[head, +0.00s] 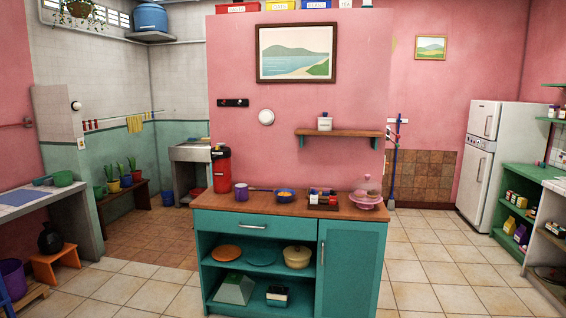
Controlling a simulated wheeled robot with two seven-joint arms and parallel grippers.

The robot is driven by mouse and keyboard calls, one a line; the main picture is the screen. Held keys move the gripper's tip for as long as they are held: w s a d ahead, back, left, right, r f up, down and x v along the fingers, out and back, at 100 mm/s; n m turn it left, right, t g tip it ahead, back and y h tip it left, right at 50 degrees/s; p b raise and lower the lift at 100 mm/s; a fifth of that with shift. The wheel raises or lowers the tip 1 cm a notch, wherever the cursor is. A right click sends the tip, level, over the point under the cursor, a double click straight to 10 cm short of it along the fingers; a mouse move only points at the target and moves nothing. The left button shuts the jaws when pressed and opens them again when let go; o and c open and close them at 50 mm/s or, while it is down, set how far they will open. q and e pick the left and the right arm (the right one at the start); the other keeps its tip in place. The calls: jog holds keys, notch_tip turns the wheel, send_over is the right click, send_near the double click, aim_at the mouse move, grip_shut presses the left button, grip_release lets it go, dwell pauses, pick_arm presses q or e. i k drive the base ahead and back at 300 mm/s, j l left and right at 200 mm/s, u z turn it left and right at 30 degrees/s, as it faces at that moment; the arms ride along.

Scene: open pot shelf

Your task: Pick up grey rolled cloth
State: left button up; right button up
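I cannot make out a grey rolled cloth anywhere in the head view. The teal pot shelf (346,275) stands in the middle, with a brown wooden top (225,204). Its open left side holds an orange plate (226,253), a teal plate (261,257) and a cream lidded pot (297,257) on the upper level. A pale green sloped-sided block (235,289) and a small dark and white item (277,296) are on the bottom. Neither of my grippers is in view.
On the top stand a red canister (221,168), a purple pan (241,191), a bowl (285,196), a condiment tray (323,201) and a pink basket (367,200). Tiled floor (440,265) is clear at right.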

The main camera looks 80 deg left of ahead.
aim_at(51, 182)
jog(key=j+u, duration=0.1)
jog(key=u, duration=4.1)
jog(key=i+z, duration=0.2)
jog(key=i, duration=4.55)
